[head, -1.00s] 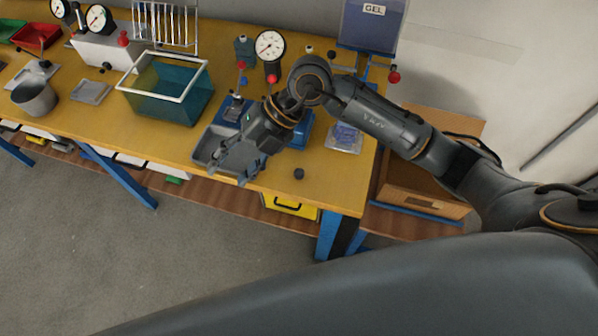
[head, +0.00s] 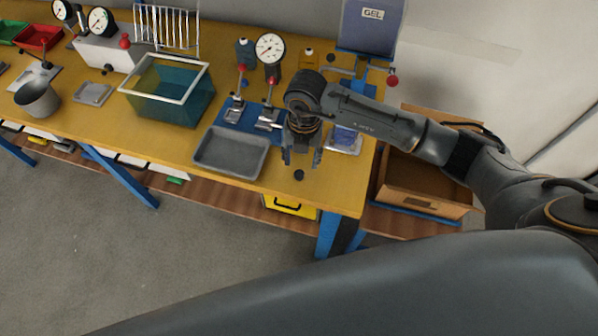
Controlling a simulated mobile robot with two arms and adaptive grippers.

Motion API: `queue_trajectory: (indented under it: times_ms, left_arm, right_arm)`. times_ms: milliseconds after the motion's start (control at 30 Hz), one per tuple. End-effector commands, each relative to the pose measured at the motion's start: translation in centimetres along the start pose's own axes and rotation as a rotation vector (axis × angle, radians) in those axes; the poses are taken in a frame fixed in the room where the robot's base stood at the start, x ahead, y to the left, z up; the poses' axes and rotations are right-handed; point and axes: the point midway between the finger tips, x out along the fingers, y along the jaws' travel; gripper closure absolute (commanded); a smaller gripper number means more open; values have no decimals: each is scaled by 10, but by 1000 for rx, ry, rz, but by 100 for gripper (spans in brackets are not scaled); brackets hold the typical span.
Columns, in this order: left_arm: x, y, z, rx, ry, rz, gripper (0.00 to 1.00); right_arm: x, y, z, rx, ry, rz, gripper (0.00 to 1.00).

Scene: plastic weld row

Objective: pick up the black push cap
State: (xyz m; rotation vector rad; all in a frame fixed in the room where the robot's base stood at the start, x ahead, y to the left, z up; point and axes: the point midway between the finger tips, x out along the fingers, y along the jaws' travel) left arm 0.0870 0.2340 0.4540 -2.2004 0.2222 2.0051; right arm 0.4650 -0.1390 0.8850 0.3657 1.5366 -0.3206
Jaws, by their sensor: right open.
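The black push cap (head: 299,175) is a small dark round piece on the yellow table, near its front edge. My right gripper (head: 302,160) points down just behind the cap in the head view, with its two fingers spread apart and nothing between them that I can see. The fingertips look close to the cap, but I cannot tell their height above the table. My left gripper is not in view.
A grey tray (head: 232,170) lies left of my right gripper. Clamp fixtures on a blue base (head: 240,113) and a dial gauge (head: 270,47) stand behind. A teal bin with a white rim (head: 165,97) is further left. The table (head: 335,195) is clear right of the cap.

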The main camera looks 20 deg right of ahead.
Motion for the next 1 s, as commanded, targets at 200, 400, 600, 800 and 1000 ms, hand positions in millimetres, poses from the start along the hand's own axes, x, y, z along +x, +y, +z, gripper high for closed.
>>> queue_trajectory:
  times_ms: [200, 400, 600, 800, 1000]
  left_arm:
    - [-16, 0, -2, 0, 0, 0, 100]
    - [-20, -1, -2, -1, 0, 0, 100]
    - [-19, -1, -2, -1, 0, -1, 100]
    - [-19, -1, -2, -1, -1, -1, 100]
    - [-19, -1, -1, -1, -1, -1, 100]
  right_arm:
    - [23, 2, -7, -1, 5, -3, 49]
    - [49, 2, -7, 0, 2, -1, 49]
    - [53, 3, -7, -2, 0, 0, 49]
    - [53, 3, -7, -1, 1, 0, 73]
    - [53, 2, -7, -1, 1, 0, 86]
